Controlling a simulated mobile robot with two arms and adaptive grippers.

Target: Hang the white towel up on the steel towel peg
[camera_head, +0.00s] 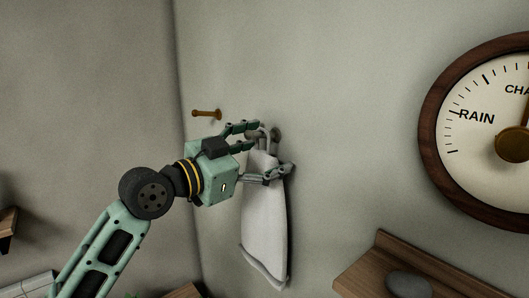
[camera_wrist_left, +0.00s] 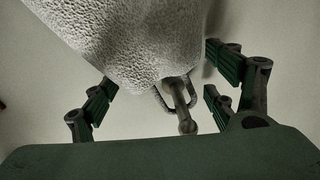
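The white towel (camera_head: 265,225) hangs down along the wall in the head view, its top narrow and its lower edge free. The steel towel peg (camera_head: 276,134) is on the wall just above it, partly hidden by my fingers. In the left wrist view the grey loop (camera_wrist_left: 160,100) at the end of the towel (camera_wrist_left: 130,40) appears to be around the peg (camera_wrist_left: 186,122). My left gripper (camera_head: 273,148) is at the towel's top. In the wrist view its fingers stand apart on either side, with gaps to the cloth. My right gripper is not in view.
A wooden peg (camera_head: 206,113) sticks out of the wall to the left. A large round dial (camera_head: 432,135) with a wooden rim hangs at the right. Below it is a wooden shelf (camera_head: 365,283) with a grey stone (camera_head: 408,285). The wall between towel and dial is bare.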

